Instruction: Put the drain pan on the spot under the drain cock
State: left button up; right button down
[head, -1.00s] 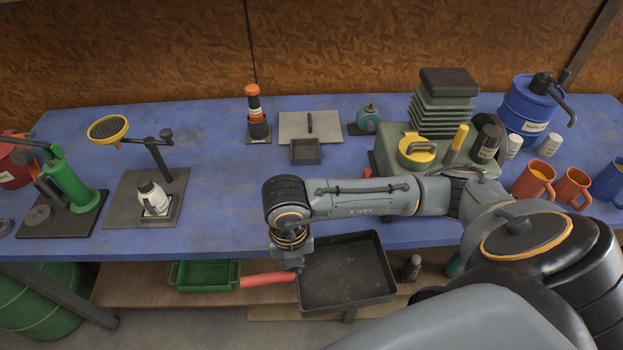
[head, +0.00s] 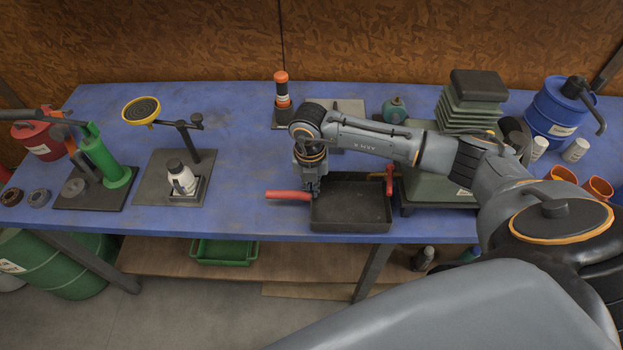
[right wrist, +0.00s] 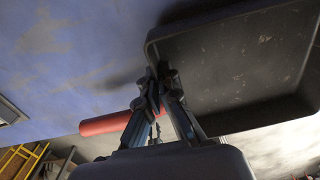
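The drain pan is a black square tray with a red handle. In the head view the pan (head: 350,214) is level over the front edge of the blue table; I cannot tell whether it touches the top. My right gripper (head: 308,190) is shut on it where the handle meets the rim. In the right wrist view the fingers (right wrist: 160,78) pinch there, with the red handle at left and the pan (right wrist: 240,70) at right. A red lever, apparently the drain cock (head: 389,178), hangs at the green engine's (head: 436,186) left side, just behind the pan. My left gripper is out of view.
A grey plate with a white bottle (head: 182,178) stands left of the pan, with bare table (head: 240,190) between. An orange-topped bottle (head: 282,90) stands behind my right arm. Orange mugs (head: 597,189) stand at right. A green bin (head: 224,251) is on the lower shelf.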

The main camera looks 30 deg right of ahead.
jog(key=shift+w+d+f+p, duration=0.15)
jog(key=shift+w+d+p, duration=0.2)
jog(key=shift+w, duration=0.3)
jog(key=shift+w+d+f+p, duration=0.15)
jog(key=shift+w+d+p, duration=0.15)
jog(key=shift+w, duration=0.3)
jog(key=shift+f, duration=0.35)
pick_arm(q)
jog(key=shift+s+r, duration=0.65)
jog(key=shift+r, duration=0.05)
pick_arm(e)
jog(key=shift+f, duration=0.2)
jog(key=c, duration=1.5)
grip_release()
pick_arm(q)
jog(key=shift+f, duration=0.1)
pick_arm(e)
jog(key=shift+d, duration=0.1)
